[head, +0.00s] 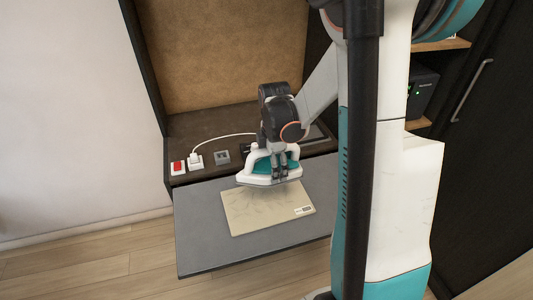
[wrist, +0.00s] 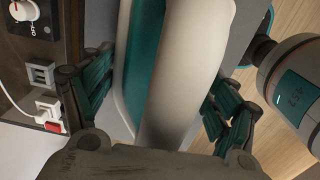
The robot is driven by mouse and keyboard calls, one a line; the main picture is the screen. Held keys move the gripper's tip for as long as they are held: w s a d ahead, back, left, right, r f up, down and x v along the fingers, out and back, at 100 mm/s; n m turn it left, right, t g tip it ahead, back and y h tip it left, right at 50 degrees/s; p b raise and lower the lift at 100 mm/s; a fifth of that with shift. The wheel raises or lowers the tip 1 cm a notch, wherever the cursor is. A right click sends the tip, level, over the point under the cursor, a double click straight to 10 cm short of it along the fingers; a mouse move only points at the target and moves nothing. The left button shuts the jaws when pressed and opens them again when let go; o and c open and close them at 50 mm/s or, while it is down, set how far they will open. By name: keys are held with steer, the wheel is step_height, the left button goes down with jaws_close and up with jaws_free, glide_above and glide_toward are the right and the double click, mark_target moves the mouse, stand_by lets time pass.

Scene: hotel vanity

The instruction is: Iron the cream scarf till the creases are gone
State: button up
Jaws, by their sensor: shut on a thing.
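The cream scarf (head: 262,214) lies flat on the grey board (head: 205,250), with thin creases across its middle and a small label at its right corner. The white and teal iron (head: 250,172) is at the scarf's far edge, covering part of it. Whether its soleplate touches the cloth is hard to tell. My gripper (head: 281,166) is shut on the iron's handle from above. In the wrist view the pale handle (wrist: 188,65) runs between my fingers. The scarf cannot be made out there.
A red switch (head: 178,167), a white plug (head: 195,161) with a white cord, and a grey socket (head: 222,157) sit on the dark counter (head: 200,125) behind the board. A dial (wrist: 25,10) shows in the wrist view. The board's left and front parts are bare.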

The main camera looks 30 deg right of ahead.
steer(key=shift+s+a+f, duration=0.2)
steer(key=shift+s+a, duration=0.25)
steer(key=shift+a, duration=0.05)
steer(key=shift+f, duration=0.15)
steer(key=shift+f+b, duration=1.65)
steer(key=shift+f, duration=0.7)
